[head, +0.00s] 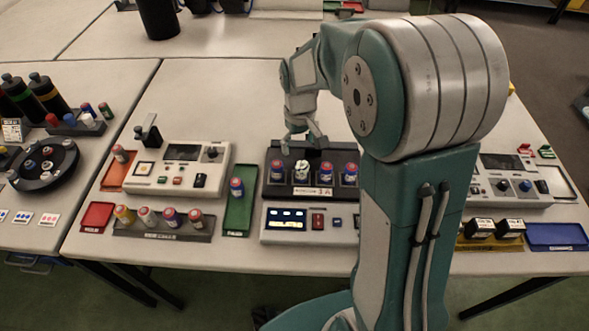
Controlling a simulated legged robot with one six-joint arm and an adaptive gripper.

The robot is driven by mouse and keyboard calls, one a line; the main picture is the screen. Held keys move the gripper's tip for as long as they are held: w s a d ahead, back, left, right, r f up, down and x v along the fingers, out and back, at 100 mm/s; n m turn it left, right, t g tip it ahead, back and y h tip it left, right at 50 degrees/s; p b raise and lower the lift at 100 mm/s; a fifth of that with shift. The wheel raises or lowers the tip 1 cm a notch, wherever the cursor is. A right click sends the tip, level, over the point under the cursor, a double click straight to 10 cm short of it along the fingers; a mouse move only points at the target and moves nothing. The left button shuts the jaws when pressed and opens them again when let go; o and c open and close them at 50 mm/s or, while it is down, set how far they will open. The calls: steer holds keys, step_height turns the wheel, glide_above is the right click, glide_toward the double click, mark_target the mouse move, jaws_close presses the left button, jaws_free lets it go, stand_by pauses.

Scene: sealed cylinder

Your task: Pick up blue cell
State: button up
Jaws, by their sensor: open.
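Several small cells with blue bodies and reddish tops are in view, and I cannot tell which one the task means. One blue cell (236,188) stands on the green tray (239,219). Several more, such as the left one (277,172), stand in a row in the dark rack (301,191) at the middle, with a pale-topped cell (302,172) among them. My gripper (303,146) is open above the rack, fingers pointing down near the pale-topped cell. I see nothing held. My arm hides the area right of the rack.
A grey holder (163,236) with several cells stands front left, beside a red tray (96,217). A white device (180,169) is behind it. A display unit (308,225) sits in front of the rack. A blue tray (557,236) is at the right. Bare table lies behind the rack.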

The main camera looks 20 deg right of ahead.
mark_target(300, 165)
steer(key=f, duration=0.1)
steer(key=d+f, duration=0.1)
steer(key=f, duration=0.3)
steer(key=shift+s+d, duration=0.1)
steer(key=shift+d, duration=0.15)
steer(key=f, duration=0.2)
steer(key=a+f, duration=0.1)
steer(key=f, duration=0.2)
steer(key=shift+s+a, duration=0.1)
steer(key=shift+s, duration=0.05)
steer(key=shift+d+f, duration=0.3)
steer(key=shift+d, duration=0.1)
steer(key=shift+a, duration=0.3)
jaws_close()
